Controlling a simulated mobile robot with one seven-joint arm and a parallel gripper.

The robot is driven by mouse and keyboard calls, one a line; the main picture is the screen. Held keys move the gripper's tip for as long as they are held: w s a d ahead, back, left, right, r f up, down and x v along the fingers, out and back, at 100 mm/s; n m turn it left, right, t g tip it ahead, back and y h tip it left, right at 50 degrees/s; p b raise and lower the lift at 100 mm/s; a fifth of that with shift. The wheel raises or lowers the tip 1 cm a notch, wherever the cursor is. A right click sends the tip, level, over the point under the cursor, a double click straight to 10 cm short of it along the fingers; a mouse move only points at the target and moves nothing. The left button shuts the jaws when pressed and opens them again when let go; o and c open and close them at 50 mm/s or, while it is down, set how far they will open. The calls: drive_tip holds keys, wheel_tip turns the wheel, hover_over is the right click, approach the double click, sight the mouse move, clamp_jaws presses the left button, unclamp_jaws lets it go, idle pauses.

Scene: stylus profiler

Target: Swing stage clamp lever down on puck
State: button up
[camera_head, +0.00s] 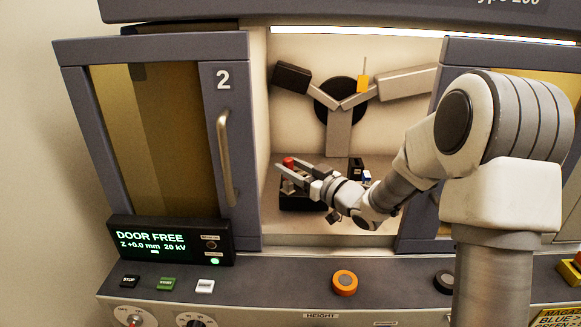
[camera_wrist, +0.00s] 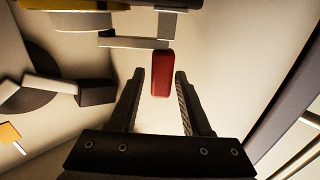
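A red grip (camera_head: 288,161), seemingly the clamp lever's end, shows at the tips of my gripper (camera_head: 283,171) inside the open chamber. In the wrist view the red grip (camera_wrist: 162,74) lies ahead, in line with the gap between the two dark fingers. My gripper is open, with visible space on both sides of the grip; contact cannot be told. A grey bracket-like part (camera_wrist: 135,42) is just beyond the grip. A dark stage block (camera_head: 298,200) sits below my gripper on the chamber floor. I cannot make out the puck.
The door marked 2 (camera_head: 223,80) with its handle stands left of the opening; another door frame (camera_head: 470,48) is at right. A three-armed fixture (camera_head: 340,122) with a yellow tag is on the back wall. The display (camera_head: 160,240) reads DOOR FREE. Buttons and knobs line the front panel.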

drive_tip(key=shift+o, duration=0.6)
drive_tip(key=v, duration=1.7)
drive_tip(key=shift+s+d+p, duration=0.15)
drive_tip(key=shift+d+p, duration=0.05)
drive_tip(key=shift+p, duration=0.25)
drive_tip(key=shift+r, duration=0.1)
